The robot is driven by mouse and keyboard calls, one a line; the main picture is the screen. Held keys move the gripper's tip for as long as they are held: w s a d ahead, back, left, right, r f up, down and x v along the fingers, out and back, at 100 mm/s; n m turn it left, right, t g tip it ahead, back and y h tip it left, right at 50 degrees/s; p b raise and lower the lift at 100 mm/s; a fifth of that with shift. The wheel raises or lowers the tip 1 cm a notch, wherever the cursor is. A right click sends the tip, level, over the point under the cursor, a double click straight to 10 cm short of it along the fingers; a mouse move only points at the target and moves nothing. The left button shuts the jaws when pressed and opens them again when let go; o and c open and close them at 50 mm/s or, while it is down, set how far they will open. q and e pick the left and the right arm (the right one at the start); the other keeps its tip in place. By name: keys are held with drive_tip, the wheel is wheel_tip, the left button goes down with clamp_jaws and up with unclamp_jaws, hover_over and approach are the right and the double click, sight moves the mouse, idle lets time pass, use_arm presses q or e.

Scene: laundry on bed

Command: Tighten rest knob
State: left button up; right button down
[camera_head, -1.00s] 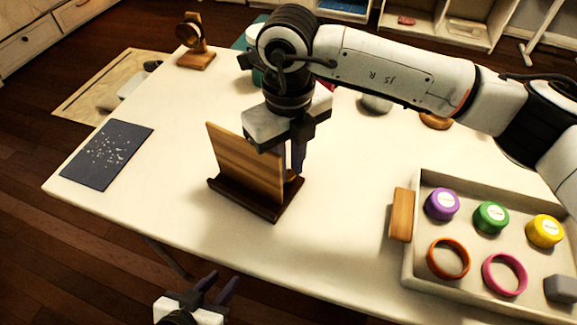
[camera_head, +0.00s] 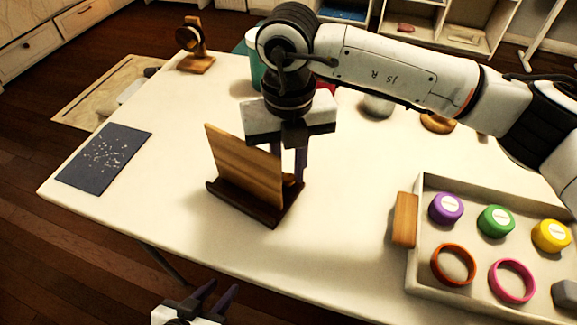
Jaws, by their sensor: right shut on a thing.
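A wooden rest (camera_head: 245,172) stands on the white table, with an upright tilted panel on a dark base (camera_head: 238,203). A small brown knob (camera_head: 291,180) shows at the panel's right rear side, largely hidden by the fingers and the panel. My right gripper (camera_head: 299,168) points down behind the panel, its purple fingers shut on the knob. My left gripper (camera_head: 214,296) is low at the front edge of the picture, away from the rest, its two purple fingers apart and empty.
A dark speckled mat (camera_head: 104,157) lies at the left edge. A wooden stand (camera_head: 195,50) is at the back left. The table's front middle is clear.

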sight(289, 177)
drive_tip(key=c, duration=1.6)
unclamp_jaws()
wheel_tip(289, 177, up, 10)
drive_tip(key=shift+r+p, duration=0.2)
drive_tip(key=shift+p, duration=0.15)
